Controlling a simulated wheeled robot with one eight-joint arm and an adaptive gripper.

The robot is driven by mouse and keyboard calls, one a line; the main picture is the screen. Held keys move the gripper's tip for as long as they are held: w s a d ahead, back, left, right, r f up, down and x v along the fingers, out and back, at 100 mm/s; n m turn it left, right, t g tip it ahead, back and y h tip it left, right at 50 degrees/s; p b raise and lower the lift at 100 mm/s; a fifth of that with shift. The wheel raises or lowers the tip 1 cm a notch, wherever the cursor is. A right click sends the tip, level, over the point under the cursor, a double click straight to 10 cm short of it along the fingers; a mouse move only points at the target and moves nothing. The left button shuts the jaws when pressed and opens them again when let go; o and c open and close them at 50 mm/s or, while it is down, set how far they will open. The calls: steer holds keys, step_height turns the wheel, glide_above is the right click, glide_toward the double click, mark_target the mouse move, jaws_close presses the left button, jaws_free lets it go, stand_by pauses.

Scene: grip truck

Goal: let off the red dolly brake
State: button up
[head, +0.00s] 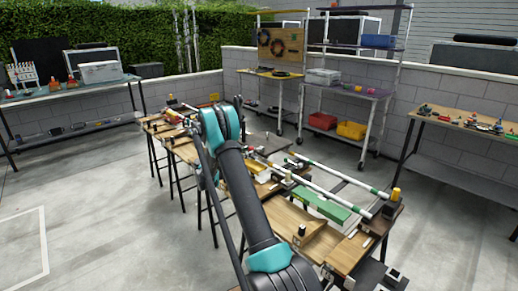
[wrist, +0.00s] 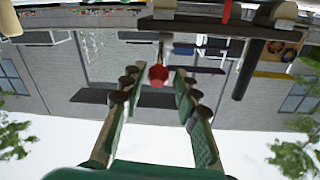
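I cannot make out the gripper or the knob there.
White rails with green bands (head: 345,178) and a green block (head: 322,205) lie on the bench. Behind are a metal shelf rack (head: 345,90) with red and yellow bins, and a right side table (head: 465,121). Open concrete floor (head: 90,205) lies to the left.

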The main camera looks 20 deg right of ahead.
mark_target(256, 149)
steer(key=x, duration=0.9)
jaws_close()
